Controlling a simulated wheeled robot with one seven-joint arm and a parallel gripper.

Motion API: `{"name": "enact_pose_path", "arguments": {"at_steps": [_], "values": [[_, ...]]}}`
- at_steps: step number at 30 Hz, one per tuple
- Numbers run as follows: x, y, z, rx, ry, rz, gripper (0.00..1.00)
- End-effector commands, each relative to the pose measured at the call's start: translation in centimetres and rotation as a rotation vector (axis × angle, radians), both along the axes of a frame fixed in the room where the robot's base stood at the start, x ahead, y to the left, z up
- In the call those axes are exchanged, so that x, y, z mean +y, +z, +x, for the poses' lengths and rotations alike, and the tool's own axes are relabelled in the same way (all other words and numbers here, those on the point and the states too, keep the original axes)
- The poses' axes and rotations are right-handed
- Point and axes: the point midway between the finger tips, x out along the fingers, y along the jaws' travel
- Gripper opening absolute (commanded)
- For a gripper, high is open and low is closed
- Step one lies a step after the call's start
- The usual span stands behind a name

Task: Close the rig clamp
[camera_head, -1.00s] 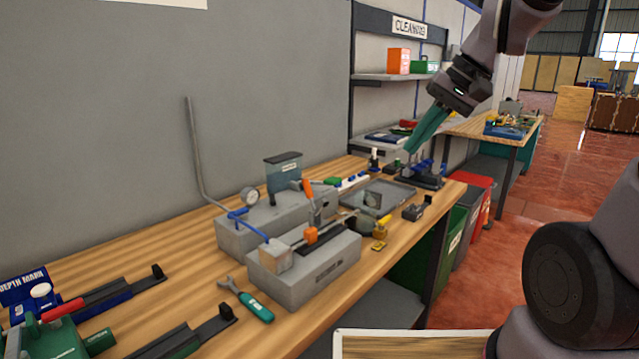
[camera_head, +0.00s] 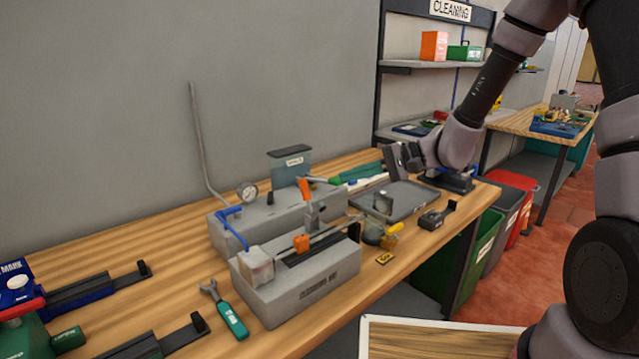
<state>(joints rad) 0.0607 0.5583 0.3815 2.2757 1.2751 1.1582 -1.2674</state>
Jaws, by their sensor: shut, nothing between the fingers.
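The rig is a grey block (camera_head: 300,290) with lettering on its front, standing on the wooden bench. The rig clamp shows on top of it, with an orange handle (camera_head: 305,188) standing nearly upright, a grey lever and an orange block (camera_head: 301,243) at its base. A clear box (camera_head: 256,266) with a blue tube sits at the rig's left end.
A grey block with a gauge (camera_head: 247,192) and a clear tank (camera_head: 290,168) stands behind the rig. A grey tray (camera_head: 408,199) and small parts lie to the right. A teal-handled wrench (camera_head: 232,320) lies at front left. Bins (camera_head: 475,245) stand beyond the bench's right edge.

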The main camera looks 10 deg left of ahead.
Motion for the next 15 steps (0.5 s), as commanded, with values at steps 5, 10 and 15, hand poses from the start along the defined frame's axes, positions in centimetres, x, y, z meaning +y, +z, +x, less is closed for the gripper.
{"name": "enact_pose_path", "arguments": {"at_steps": [5,10,15], "values": [[0.6,-0.77,0.47,0.011,-0.018,0.029,0.0],[0.64,-0.78,0.49,0.011,-0.019,0.031,0.0],[0.67,-0.8,0.47,0.011,-0.019,0.03,0.0]]}}
